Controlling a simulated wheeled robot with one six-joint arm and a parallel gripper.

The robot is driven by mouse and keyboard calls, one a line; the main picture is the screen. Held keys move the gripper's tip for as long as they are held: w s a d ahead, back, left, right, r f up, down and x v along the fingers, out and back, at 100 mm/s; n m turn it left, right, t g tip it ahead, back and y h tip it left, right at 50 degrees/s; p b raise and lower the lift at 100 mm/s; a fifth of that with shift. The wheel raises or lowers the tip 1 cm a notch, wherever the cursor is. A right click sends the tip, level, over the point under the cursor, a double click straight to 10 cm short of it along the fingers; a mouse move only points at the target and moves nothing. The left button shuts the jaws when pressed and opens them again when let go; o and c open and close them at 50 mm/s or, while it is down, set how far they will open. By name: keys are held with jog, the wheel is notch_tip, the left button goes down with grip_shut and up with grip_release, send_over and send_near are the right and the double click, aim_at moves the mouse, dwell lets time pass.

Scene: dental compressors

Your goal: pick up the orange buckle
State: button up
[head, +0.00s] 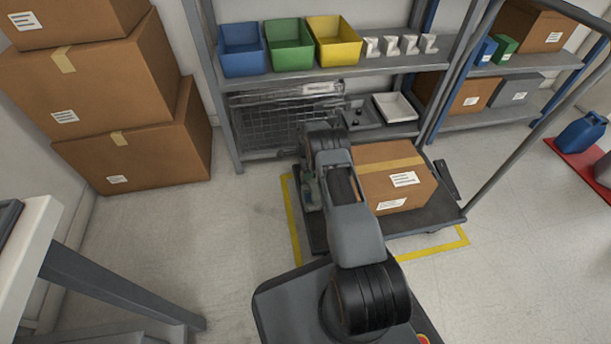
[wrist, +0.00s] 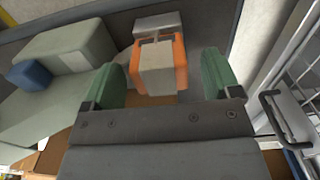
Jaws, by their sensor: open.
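The orange buckle (wrist: 181,64) shows in the wrist view as an orange frame around a pale grey block (wrist: 156,70). It lies ahead of my gripper (wrist: 162,65), between its two green fingers in the picture. The fingers are wide apart, with visible gaps on both sides of the buckle, and nothing is held. I cannot tell how far beyond the fingertips the buckle sits. In the head view I cannot make out the buckle; my arm reaches over the left side of a dark platform cart (head: 425,217) and covers part of it.
A cardboard box (head: 390,160) stands on the cart beside my arm. Behind it are a shelf with blue (head: 243,50), green (head: 289,46) and yellow (head: 335,41) bins and a wire basket (head: 270,122). A pale green-grey block (wrist: 68,48) is left of the buckle.

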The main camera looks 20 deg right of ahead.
notch_tip(320, 180, down, 2)
jog(key=shift+r, duration=0.1)
jog(key=c, duration=1.1)
jog(key=shift+o, duration=0.2)
notch_tip(320, 180, up, 27)
jog(key=p, duration=1.4)
jog(key=shift+r, duration=0.15)
